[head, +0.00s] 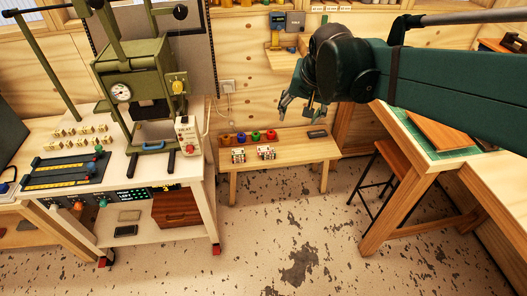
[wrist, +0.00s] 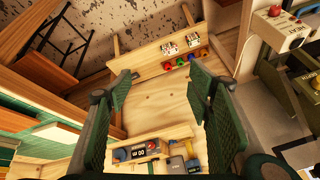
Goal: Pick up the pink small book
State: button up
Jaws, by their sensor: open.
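I cannot make out a pink small book in either view. My gripper (head: 301,108) hangs from the dark green arm, above and in front of the low wooden bench (head: 285,156) by the back wall. In the wrist view my gripper (wrist: 160,88) shows its two green pads wide apart with nothing between them. Beyond the pads is the bench (wrist: 150,62), with several coloured rolls (wrist: 181,61) and two small white racks (wrist: 170,48). The same rolls (head: 256,136) and racks (head: 266,153) show in the head view.
A white-topped cart (head: 205,150) with a green press (head: 135,80) stands left of the bench. Flat slabs (head: 125,230) lie on its lower shelf. A stool (head: 392,160) and a wooden worktable (head: 410,135) stand right. A wall shelf (head: 290,45) is behind. The middle floor is clear.

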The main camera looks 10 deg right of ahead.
jog(key=w+f+m+g, duration=0.1)
jog(key=w+f+m, duration=0.25)
jog(key=w, duration=1.15)
jog(key=m+g, duration=0.4)
jog(key=m, duration=0.6)
send_over(265, 148)
notch_tip(265, 148, down, 47)
jog(key=shift+s+f, duration=0.1)
jog(key=shift+s, duration=0.05)
jog(key=shift+f, duration=0.4)
jog(key=shift+f, duration=1.3)
